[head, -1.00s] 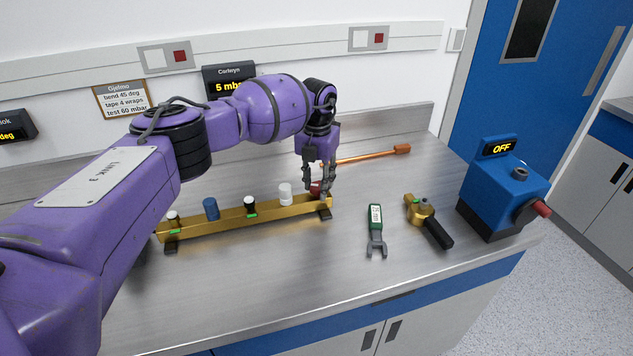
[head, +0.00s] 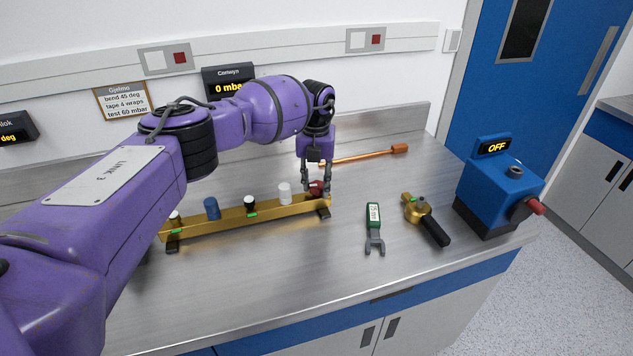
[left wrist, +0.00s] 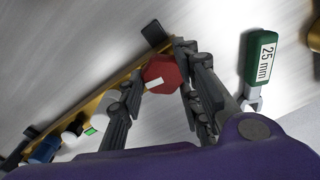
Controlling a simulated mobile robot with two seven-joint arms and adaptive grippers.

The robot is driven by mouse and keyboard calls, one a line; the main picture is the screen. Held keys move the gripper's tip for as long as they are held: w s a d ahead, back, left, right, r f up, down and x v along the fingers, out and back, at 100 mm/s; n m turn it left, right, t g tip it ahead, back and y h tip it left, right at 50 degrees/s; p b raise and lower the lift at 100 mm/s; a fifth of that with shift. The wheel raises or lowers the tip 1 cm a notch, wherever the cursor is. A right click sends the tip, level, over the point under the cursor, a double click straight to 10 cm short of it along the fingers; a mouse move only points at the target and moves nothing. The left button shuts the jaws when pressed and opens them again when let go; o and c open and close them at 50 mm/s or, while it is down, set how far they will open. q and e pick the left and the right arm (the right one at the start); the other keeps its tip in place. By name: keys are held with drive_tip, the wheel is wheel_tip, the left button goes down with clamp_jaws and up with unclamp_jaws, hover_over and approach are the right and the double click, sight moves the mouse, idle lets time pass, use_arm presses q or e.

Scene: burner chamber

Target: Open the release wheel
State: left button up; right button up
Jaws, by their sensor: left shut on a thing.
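The release wheel (head: 316,187) is a small red knob at the right end of the brass manifold bar (head: 233,216). In the left wrist view the red wheel (left wrist: 162,74) looks roughly octagonal, with a white mark on its face. My left gripper (head: 315,187) points down over it and is shut on it, one finger on each side; the fingers hide part of the wheel in the head view. A display (head: 228,82) on the wall above reads 0 mbar. My right gripper is in neither view.
A green-handled wrench (head: 374,228) marked 25 mm, a brass torch-like tool (head: 425,217) and a blue machine (head: 499,190) reading OFF stand to the right. A copper rod (head: 365,156) lies behind. White, blue and black-topped fittings stand along the bar. The front bench is clear.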

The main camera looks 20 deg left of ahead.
sight(314, 184)
use_arm(q)
drive_tip(key=o, duration=1.1)
drive_tip(key=shift+a+r, duration=0.2)
drive_tip(key=shift+a, duration=0.1)
drive_tip(key=shift+f, duration=0.1)
drive_tip(key=shift+d+r, duration=0.15)
drive_tip(key=shift+r, duration=0.35)
wheel_tip(314, 184, up, 11)
drive_tip(key=shift+r, duration=0.1)
